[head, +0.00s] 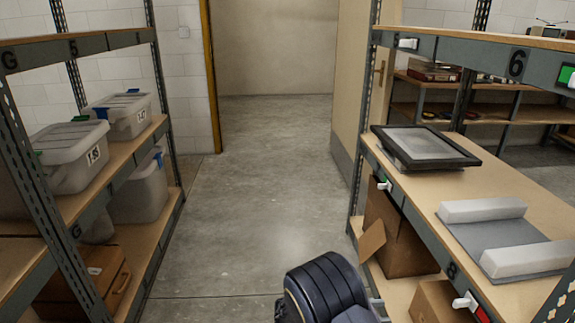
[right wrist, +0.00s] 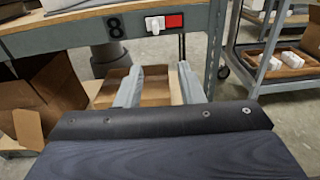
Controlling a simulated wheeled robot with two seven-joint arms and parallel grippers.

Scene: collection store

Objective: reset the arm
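My right arm (head: 325,292) shows as a dark ribbed link at the bottom centre of the head view, in the aisle just left of the right shelf. In the right wrist view my right gripper (right wrist: 158,78) has two grey fingers standing apart, with nothing held between them. The fingers point toward the shelf edge marked 8 (right wrist: 160,24), with an open cardboard box (right wrist: 156,96) beyond them. My left arm and left gripper are in neither view.
The right shelf (head: 437,178) bears a dark framed panel (head: 424,148) and a grey mat with white foam blocks (head: 482,210). The left shelf (head: 112,177) holds lidded bins (head: 70,160). The aisle floor (head: 250,190) is clear. A cart (right wrist: 285,66) stands at right in the wrist view.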

